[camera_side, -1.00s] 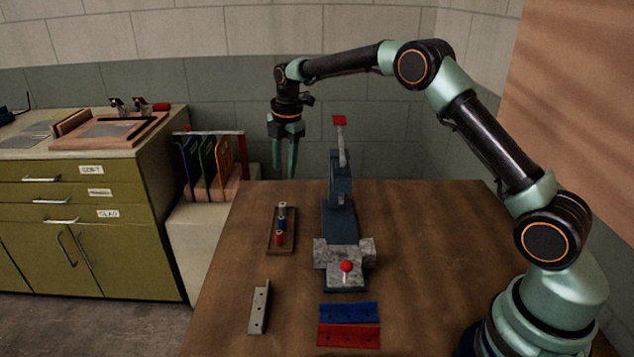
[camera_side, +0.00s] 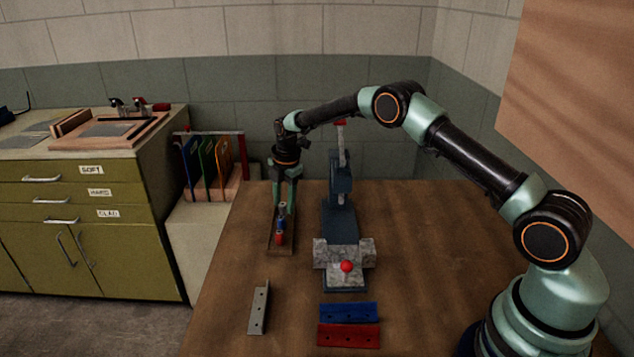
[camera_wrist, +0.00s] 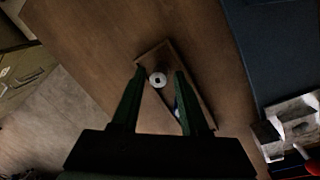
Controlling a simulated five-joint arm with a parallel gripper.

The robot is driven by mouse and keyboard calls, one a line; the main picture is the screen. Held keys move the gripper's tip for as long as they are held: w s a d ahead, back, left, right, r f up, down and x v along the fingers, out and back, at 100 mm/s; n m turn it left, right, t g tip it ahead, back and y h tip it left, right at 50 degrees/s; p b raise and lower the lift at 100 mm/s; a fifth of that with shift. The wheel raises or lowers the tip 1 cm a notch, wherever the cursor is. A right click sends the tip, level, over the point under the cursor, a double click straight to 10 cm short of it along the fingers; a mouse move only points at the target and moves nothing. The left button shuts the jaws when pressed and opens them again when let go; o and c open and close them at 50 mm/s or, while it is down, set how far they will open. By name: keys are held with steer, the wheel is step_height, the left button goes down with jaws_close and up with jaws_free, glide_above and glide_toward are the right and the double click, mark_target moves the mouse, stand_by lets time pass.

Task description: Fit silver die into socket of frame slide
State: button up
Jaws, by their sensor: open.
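The silver die (camera_side: 282,206) stands upright at the far end of a small wooden tray (camera_side: 270,248). It also shows in the wrist view as a round pale top with a dark centre (camera_wrist: 157,79). My gripper (camera_side: 283,200) is open and pointing down over the tray's far end. In the wrist view its two fingers (camera_wrist: 160,73) lie either side of the silver die, with no visible contact. The blue-grey press frame (camera_side: 340,222) stands right of the tray, with an upright slide (camera_side: 341,197) near its top. The socket cannot be made out.
A blue die (camera_side: 281,223) and a red die (camera_side: 279,239) stand nearer in the tray. A grey block (camera_side: 328,254) with a red knob (camera_side: 346,266) sits at the press front. Blue (camera_side: 348,312), red (camera_side: 348,335) and grey (camera_side: 258,308) drilled strips lie nearer.

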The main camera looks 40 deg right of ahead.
steer(key=shift+w+f, duration=0.1)
steer(key=shift+f, duration=0.25)
jaws_close()
steer(key=shift+r, duration=0.15)
